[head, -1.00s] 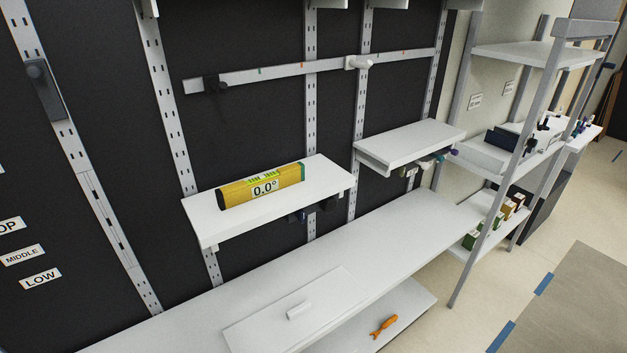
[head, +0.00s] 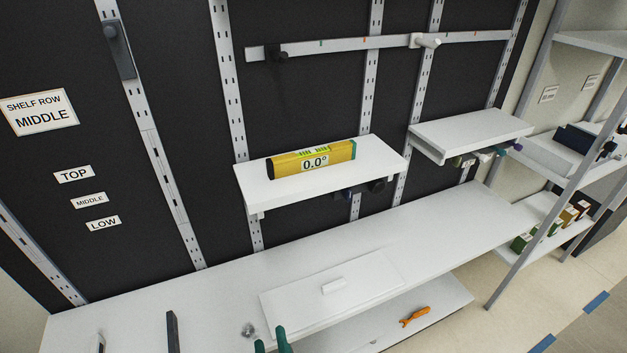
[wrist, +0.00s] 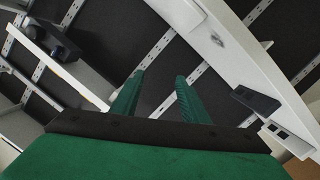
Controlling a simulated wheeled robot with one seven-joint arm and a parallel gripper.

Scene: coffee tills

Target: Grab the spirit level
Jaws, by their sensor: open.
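The spirit level (head: 311,160) is a yellow bar with a green right end, a dark left end and a white "0.0°" readout. It rests on a white wall shelf (head: 262,200) in the head view. My gripper (head: 271,342) shows only as two green fingertips at the bottom edge of the head view, below and apart from the level. In the wrist view my gripper (wrist: 160,92) has its two green fingers spread with nothing between them. I cannot make out the level in the wrist view.
A long white bench (head: 215,285) runs below the shelf and carries a flat white panel (head: 375,277). A second wall shelf (head: 470,130) is to the right. An orange tool (head: 415,316) lies on a lower shelf. Dark items hang under the level's shelf.

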